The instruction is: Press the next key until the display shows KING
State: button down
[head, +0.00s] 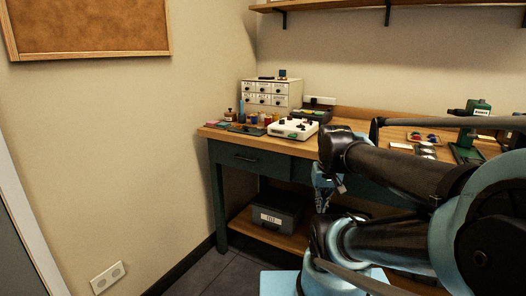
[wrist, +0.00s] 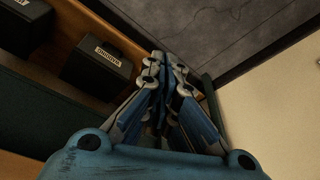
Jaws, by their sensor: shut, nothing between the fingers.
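A white box-shaped device (head: 293,128) with several dark knobs or keys on top sits on the wooden table, left of my arm in the head view. It looks like the keyed device, but its keys and any display text are too small to read. My gripper (wrist: 166,62) is shut and empty in the wrist view, its blue and grey fingers together. In the head view my gripper (head: 323,190) hangs in front of the table, below the top and partly hidden by my arm. It is apart from the device, which is not in the wrist view.
The table (head: 232,135) has a dark drawer front. A drawer cabinet (head: 271,93), small bottles (head: 254,118) and a green machine (head: 478,108) stand on it. A labelled dark box (head: 275,216) is on the lower shelf; dark boxes (wrist: 98,60) show in the wrist view.

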jog(key=shift+g, duration=0.3)
jog(key=s+f, duration=0.3)
jog(key=shift+s, duration=0.15)
